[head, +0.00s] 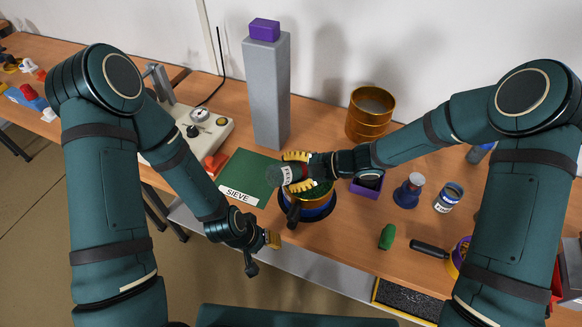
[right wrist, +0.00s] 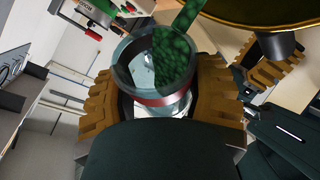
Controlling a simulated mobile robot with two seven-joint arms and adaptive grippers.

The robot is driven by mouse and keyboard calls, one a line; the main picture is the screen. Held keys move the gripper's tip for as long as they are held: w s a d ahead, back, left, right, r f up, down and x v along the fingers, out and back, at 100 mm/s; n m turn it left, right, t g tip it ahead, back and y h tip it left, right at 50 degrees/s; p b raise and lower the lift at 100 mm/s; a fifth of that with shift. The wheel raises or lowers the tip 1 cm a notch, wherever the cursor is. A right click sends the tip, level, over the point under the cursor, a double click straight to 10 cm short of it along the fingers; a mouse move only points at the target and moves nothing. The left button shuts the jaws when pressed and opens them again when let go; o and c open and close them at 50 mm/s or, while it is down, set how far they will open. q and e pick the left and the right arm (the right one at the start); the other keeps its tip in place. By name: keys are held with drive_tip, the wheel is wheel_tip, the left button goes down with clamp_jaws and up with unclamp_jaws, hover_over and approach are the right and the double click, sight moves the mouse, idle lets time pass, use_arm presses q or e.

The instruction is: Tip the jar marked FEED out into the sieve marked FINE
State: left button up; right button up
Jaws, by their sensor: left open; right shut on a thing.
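My right gripper (head: 298,172) is shut around a glass jar (head: 278,175) with a white label and a red band. The jar is tipped over a brass sieve (head: 325,192) standing on a blue and black base. In the right wrist view, the jar (right wrist: 160,95) lies between the yellow fingers, and a green grainy stream (right wrist: 180,50) runs from its mouth beside the brass rim (right wrist: 270,15). The label wording is too small to read surely, and the sieve's marking is hidden. My left gripper (head: 262,255) is open and empty, low near the table's front edge.
A green mat marked SIEVE (head: 238,192) lies left of the sieve.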

drive_tip(key=shift+w+d+r+m+g+y+p, duration=0.15)
drive_tip(key=shift+w+d+m+g+y+p, duration=0.2)
drive_tip(key=shift+y+p, duration=0.3)
drive_tip(key=shift+w+d+m+y, duration=0.15)
drive_tip(key=shift+d+m+y, duration=0.05)
drive_tip(key=shift+m+y, duration=0.4)
idle(0.7)
